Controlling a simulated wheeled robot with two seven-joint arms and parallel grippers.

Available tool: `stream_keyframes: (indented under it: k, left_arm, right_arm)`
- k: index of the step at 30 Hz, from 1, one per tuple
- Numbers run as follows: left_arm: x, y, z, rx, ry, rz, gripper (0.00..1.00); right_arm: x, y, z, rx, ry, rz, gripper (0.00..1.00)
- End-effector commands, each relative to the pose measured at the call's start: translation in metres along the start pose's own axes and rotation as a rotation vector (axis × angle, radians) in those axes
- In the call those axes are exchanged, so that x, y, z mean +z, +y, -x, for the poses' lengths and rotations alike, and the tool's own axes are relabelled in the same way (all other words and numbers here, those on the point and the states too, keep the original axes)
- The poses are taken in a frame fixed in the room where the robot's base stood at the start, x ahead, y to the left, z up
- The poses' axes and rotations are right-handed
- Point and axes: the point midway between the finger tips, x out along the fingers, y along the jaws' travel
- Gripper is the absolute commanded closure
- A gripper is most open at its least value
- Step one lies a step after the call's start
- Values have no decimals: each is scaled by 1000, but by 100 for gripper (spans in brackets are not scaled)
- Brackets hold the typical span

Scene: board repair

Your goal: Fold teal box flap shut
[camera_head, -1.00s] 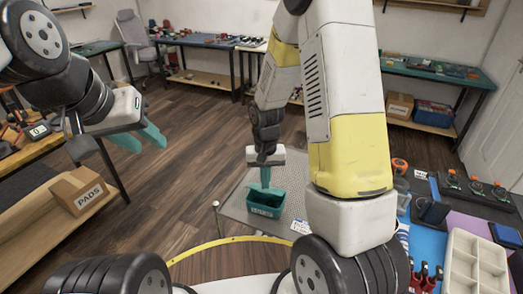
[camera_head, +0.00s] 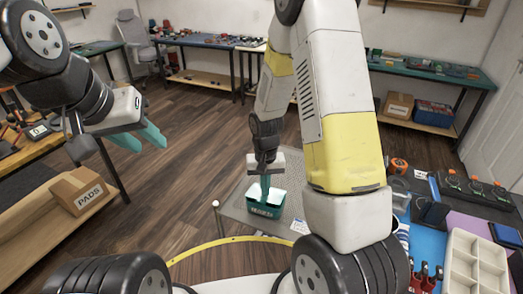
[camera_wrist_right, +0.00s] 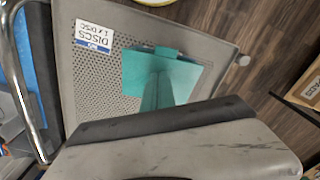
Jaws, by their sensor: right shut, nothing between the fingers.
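The teal box (camera_head: 262,211) stands on a grey perforated mat, with a pale label on its front and light strips along its upper edge. In the right wrist view the teal box (camera_wrist_right: 188,78) shows a flat teal face and a small tab at its far edge. My right gripper (camera_head: 265,194) points down at the box top, fingers shut with nothing between them. The fingers (camera_wrist_right: 157,98) overlap the box in the wrist view; whether they touch the flap cannot be told. My left gripper (camera_head: 146,142) hangs open and empty at the left, away from the box.
The grey mat (camera_head: 238,212) carries a white label card (camera_head: 300,227) right of the box. A short post (camera_head: 216,205) stands at its left. A white compartment tray (camera_head: 473,262) and tools lie on the right bench. A carton marked PADS (camera_head: 79,190) sits on a left shelf.

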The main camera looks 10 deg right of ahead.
Motion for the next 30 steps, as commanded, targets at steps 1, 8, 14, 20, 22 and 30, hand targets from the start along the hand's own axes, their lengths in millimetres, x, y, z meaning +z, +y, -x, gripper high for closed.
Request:
stream_keyframes:
  k: [1,8,14,20,22,30]
  left_arm:
    - [0,0,0,0,0,0,64]
    - [0,0,0,0,0,0,64]
    - [0,0,0,0,0,0,64]
    - [0,0,0,0,0,0,64]
    - [0,0,0,0,0,0,64]
    - [0,0,0,0,0,0,64]
  right_arm:
    - [0,0,-2,0,-1,0,100]
    - [-1,0,2,0,2,0,100]
    - [-1,0,19,-1,2,0,100]
    - [-1,0,34,-1,3,0,100]
    - [-1,0,40,0,2,0,100]
    - [0,0,62,-1,2,0,100]
